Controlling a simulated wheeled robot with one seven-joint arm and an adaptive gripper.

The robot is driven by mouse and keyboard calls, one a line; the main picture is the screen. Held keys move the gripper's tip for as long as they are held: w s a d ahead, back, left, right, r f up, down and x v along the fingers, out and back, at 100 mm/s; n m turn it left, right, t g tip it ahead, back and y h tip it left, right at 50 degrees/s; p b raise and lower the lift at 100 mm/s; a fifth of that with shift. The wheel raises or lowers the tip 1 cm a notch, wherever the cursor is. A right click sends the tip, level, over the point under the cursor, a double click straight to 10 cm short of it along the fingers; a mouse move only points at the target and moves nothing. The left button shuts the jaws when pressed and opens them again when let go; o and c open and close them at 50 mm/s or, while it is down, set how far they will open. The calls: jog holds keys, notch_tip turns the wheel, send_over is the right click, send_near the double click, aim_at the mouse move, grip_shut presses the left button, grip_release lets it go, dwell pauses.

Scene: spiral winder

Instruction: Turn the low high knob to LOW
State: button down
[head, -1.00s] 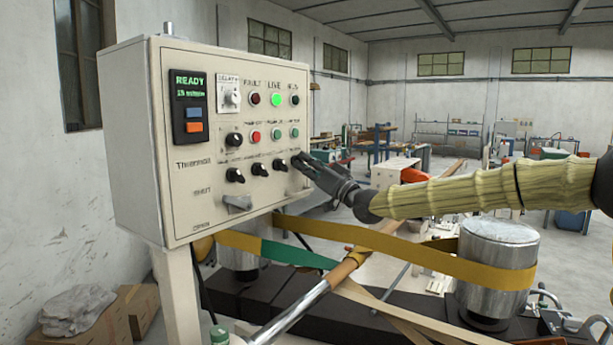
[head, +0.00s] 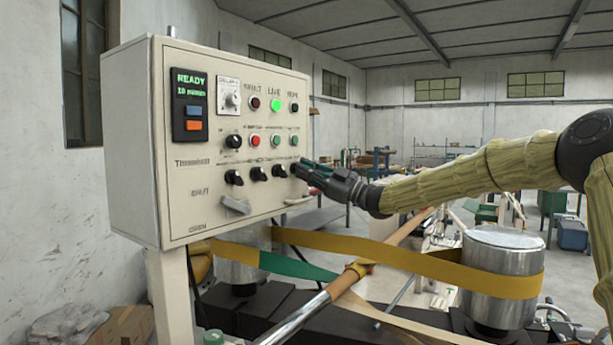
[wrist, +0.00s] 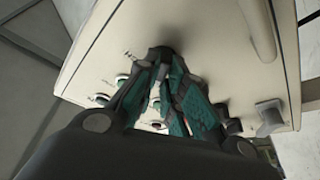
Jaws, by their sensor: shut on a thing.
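A cream control panel (head: 210,215) fills the left half of the head view. My gripper (head: 302,169) is at its right edge, shut on a black knob (head: 294,169) at the right end of the lower knob row. The fingers hide most of that knob, so its pointer direction cannot be told.
Left of the gripper are more black knobs (head: 257,173) and a grey lever (head: 236,206). Buttons and lamps (head: 276,104) sit above. Below my arm are yellow belts (head: 400,262), a wooden roller (head: 385,242) and a metal drum (head: 505,260).

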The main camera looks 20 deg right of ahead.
jog(key=shift+d+n, duration=0.1)
jog(key=shift+n, duration=0.7)
jog(key=c, duration=1.5)
grip_release()
jog(key=shift+d, duration=0.1)
jog(key=shift+g, duration=0.4)
jog(key=v, duration=1.2)
jog(key=shift+w+f, duration=0.1)
jog(key=shift+f, duration=0.15)
